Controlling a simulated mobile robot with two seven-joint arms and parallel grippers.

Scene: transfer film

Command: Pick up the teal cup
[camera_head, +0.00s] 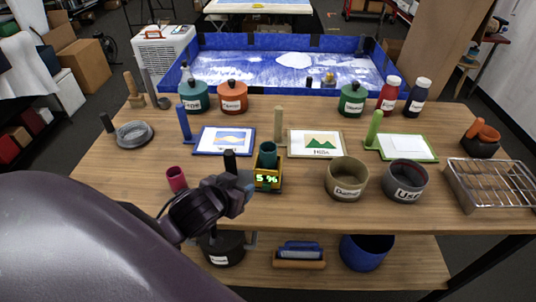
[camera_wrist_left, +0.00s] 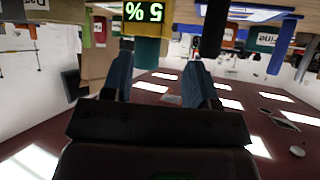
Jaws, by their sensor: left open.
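The teal cup (camera_head: 267,155) sits upright on a yellow device (camera_head: 268,171) with a green "5 %" display, near the middle of the table. In the left wrist view, which is upside down, the teal cup (camera_wrist_left: 147,52) shows between the blue fingers, closer to the left one, with the device's display (camera_wrist_left: 143,12) at the top. My left gripper (camera_head: 243,187) is open and empty, just left of the device. I cannot tell whether a finger touches the cup. My right gripper is not in view.
A magenta cup (camera_head: 177,179) stands left of my left gripper. Framed pictures (camera_head: 224,141) lie behind. An olive pot (camera_head: 346,178) and a grey pot (camera_head: 405,181) stand to the right, then a wire rack (camera_head: 491,184). A large blue tray (camera_head: 340,43) is at the back.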

